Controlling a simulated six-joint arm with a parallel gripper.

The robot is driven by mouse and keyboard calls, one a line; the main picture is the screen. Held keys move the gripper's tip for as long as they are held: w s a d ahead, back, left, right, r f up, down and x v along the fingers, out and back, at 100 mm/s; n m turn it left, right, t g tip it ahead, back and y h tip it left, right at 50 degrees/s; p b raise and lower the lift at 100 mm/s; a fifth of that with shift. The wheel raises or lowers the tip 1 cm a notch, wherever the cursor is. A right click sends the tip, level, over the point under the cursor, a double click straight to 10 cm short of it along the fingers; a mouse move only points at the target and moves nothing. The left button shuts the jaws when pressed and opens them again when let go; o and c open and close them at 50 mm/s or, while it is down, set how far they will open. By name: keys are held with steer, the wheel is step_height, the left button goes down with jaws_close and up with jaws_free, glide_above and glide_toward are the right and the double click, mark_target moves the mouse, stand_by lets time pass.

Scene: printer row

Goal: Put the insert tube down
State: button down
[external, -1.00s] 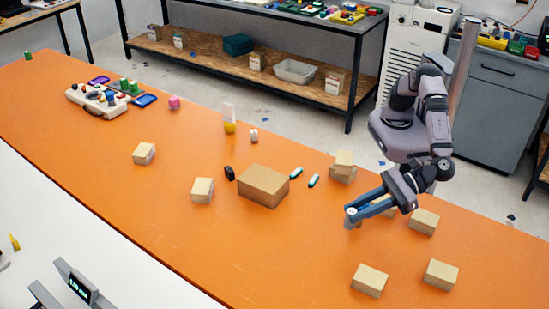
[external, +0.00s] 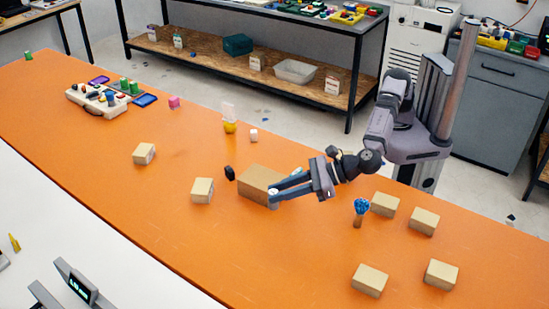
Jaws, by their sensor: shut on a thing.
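My gripper (external: 274,197) reaches left and down from the arm, its blue fingers shut on a small pale piece, taken as the insert tube (external: 273,191). Only its whitish end shows between the fingertips. The fingertips overlap the front right corner of the large brown box (external: 256,181) in this view; I cannot tell whether they touch it or how high they are. The fingers and wrist cover the spot right of the box where two small white-and-teal tubes lay; a whitish bit shows there behind the fingers.
Small cardboard boxes stand at the left (external: 202,190) and right (external: 384,204) on the orange table (external: 150,210). A blue-headed brush-like thing (external: 361,207) stands right of my gripper. A black piece (external: 230,173) is left of the large box. The front middle is clear.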

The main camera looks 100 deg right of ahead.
steer(key=shift+n+y, duration=0.8)
steer(key=shift+y, duration=0.1)
steer(key=shift+w+a+f, duration=0.1)
steer(key=shift+a+f, duration=0.45)
steer(key=shift+f, duration=1.1)
steer(key=shift+s+a+f, duration=0.1)
steer(key=shift+a+f, duration=0.4)
steer(key=shift+f, duration=1.1)
steer(key=shift+w+a+f, duration=0.1)
steer(key=shift+a+f, duration=0.45)
steer(key=shift+f, duration=1.1)
steer(key=shift+f, duration=0.2)
steer(key=c, duration=1.5)
jaws_free()
steer(key=shift+r, duration=0.1)
